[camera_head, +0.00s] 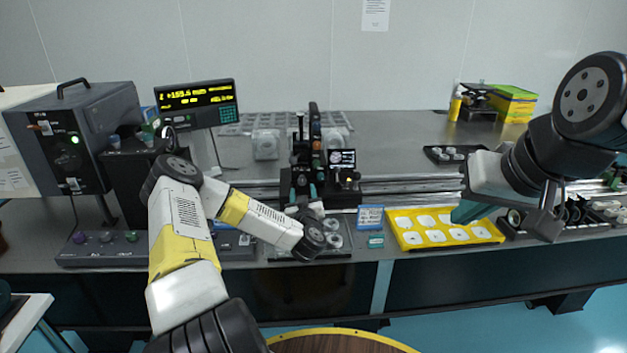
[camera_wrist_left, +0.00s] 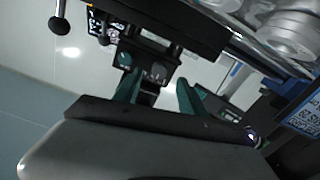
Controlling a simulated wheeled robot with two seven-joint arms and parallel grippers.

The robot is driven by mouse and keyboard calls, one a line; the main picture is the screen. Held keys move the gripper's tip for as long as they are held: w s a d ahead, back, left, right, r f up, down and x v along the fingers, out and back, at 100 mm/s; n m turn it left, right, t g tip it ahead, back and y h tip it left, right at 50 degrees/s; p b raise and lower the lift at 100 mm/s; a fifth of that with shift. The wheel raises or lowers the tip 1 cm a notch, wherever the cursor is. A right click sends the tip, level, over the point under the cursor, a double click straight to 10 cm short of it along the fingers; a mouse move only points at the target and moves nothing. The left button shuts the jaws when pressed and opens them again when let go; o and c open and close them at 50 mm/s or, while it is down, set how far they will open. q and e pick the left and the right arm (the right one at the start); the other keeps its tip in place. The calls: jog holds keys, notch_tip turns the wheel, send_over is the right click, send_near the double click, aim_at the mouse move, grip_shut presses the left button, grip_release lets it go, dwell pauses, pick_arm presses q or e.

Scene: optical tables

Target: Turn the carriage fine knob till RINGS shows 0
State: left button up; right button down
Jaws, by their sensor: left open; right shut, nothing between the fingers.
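The black carriage (camera_head: 318,180) stands on the rail in the middle of the table. A small lit screen (camera_head: 342,158) is on its right side; its text is too small to read. My left gripper (camera_head: 316,207) is at the carriage's lower front, mostly hidden by its own wrist. In the left wrist view its two teal fingers (camera_wrist_left: 158,84) are apart. Small grey knobs (camera_wrist_left: 157,71) show just beyond and between the fingertips; I cannot tell which is the fine knob, and no contact is clear. My right gripper (camera_head: 465,212) is shut and empty above the yellow tray.
A yellow tray (camera_head: 456,236) of pale round parts lies right of the carriage. A blue-and-white label card (camera_head: 370,217) stands beside it. A yellow-lit readout (camera_head: 195,95) and a dark lamp box (camera_head: 75,135) stand left. The back right tabletop (camera_head: 395,125) is mostly free.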

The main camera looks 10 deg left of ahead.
aim_at(302, 183)
pick_arm(q)
jog(key=shift+x, duration=2.75)
grip_shut()
